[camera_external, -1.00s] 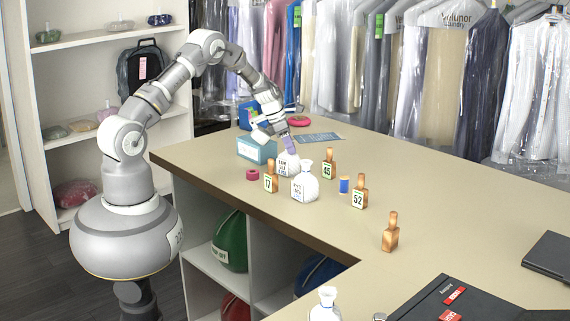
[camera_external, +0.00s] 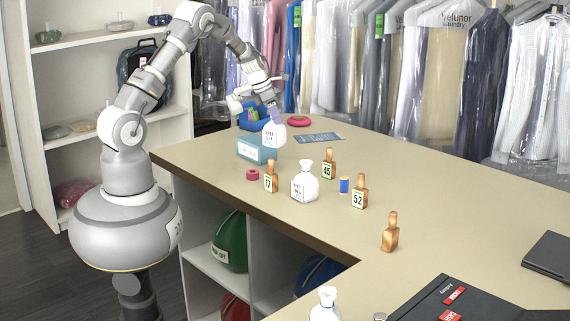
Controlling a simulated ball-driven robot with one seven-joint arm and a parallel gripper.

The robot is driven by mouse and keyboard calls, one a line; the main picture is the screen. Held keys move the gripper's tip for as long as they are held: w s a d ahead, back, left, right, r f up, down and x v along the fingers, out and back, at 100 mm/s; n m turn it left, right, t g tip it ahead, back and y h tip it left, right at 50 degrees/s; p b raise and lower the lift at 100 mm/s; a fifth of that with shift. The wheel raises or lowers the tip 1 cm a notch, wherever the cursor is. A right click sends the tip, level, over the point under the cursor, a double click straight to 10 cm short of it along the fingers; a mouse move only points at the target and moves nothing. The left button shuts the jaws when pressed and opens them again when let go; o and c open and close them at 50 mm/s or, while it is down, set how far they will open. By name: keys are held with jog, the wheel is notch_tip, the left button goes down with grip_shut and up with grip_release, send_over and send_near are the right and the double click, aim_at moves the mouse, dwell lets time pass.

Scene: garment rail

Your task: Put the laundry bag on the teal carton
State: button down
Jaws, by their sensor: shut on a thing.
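My gripper (camera_external: 274,113) is shut on the neck of a small white laundry bag (camera_external: 274,135) with a printed label. The bag hangs upright, raised off the counter, beside and partly in front of the right end of the teal carton (camera_external: 252,150) in the picture. I cannot tell whether it is above the carton or touching it. The carton sits on the counter near its left edge, with a pale label on its front. A second white bag (camera_external: 305,184) stands on the counter, and a third (camera_external: 325,307) stands at the front.
Garments hang at the back.

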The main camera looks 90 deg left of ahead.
jog(key=s+d+r+n+g+y+p, duration=0.1)
jog(key=s+n, duration=0.2)
jog(key=s, duration=0.5)
jog(key=s+d+r+n+y, duration=0.1)
jog(key=s+d+n, duration=0.15)
jog(key=s, duration=0.55)
jog(key=w+a+f, duration=0.2)
jog(key=w+a, duration=0.2)
jog(key=a, duration=0.3)
jog(key=w+a+f, duration=0.3)
jog(key=w+a, duration=0.1)
jog(key=a, duration=0.3)
jog(key=shift+w+a, duration=0.2)
jog(key=shift+a, duration=0.05)
jog(key=shift+f+n+b, duration=0.1)
jog(key=shift+n+b, duration=0.15)
jog(key=shift+b, duration=0.05)
jog(key=c, duration=0.9)
grip_release()
jog(key=shift+c, duration=0.2)
jog(key=p+v, duration=0.2)
jog(key=v, duration=1)
